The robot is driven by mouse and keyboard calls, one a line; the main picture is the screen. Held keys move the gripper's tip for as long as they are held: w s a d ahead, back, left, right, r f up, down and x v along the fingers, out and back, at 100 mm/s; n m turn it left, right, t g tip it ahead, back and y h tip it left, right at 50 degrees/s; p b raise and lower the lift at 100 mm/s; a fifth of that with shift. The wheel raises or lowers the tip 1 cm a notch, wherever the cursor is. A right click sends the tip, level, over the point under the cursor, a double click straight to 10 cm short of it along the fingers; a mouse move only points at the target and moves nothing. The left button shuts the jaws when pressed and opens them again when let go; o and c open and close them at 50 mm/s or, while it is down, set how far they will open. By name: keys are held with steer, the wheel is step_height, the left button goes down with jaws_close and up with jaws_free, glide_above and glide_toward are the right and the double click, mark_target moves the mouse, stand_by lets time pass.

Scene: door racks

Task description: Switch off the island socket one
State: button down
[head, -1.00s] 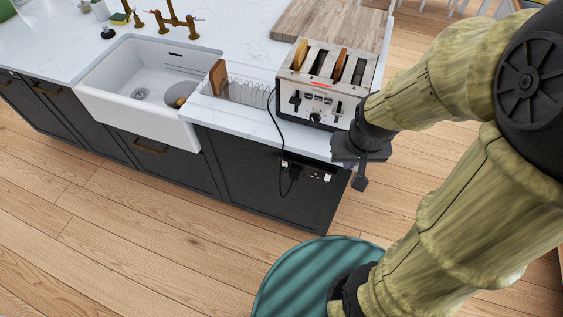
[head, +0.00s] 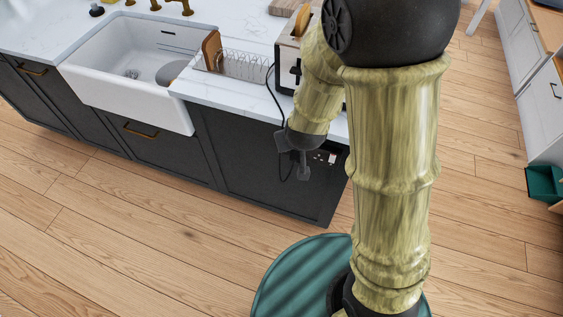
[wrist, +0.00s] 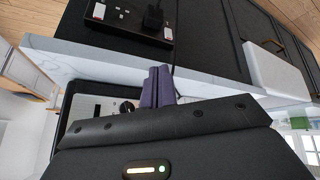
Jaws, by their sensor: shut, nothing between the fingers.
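The island socket (head: 325,157) is a dark double plate on the end of the dark island cabinet, just under the white worktop. It also shows at the top of the wrist view (wrist: 120,30), with two white rocker switches marked red, one at its left (wrist: 99,10) and one at its right corner (wrist: 168,33). A black plug (wrist: 153,17) sits in one outlet; the other outlet looks empty. My gripper (head: 303,172) is in front of the cabinet, overlapping the socket's left part. Its fingers (wrist: 158,85) are together and empty, apart from the socket in the wrist view.
The toaster (head: 286,66) stands on the worktop (head: 235,95), mostly hidden by my arm. A black cord (head: 274,100) hangs over the edge by my gripper. A wire rack (head: 245,66) and white sink (head: 125,75) lie left. The wooden floor in front is clear.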

steer(key=a+f+n+t+h+b, duration=0.35)
steer(key=f+b, duration=0.35)
steer(key=f, duration=0.3)
steer(key=a+f+n+t+h+b, duration=0.2)
steer(key=a+f+n+t+b, duration=0.15)
steer(key=f+b, duration=0.5)
steer(key=s+n+t+b, duration=0.1)
steer(key=s+a+f+n+t+h+b, duration=0.1)
steer(key=s+t, duration=0.1)
steer(key=s+n+t+b, duration=0.1)
steer(key=shift+s+a+f+n+t+h, duration=0.25)
steer(key=shift+a+n+t, duration=0.05)
steer(key=shift+a, duration=0.1)
steer(key=x, duration=1.4)
steer(key=shift+b, duration=0.35)
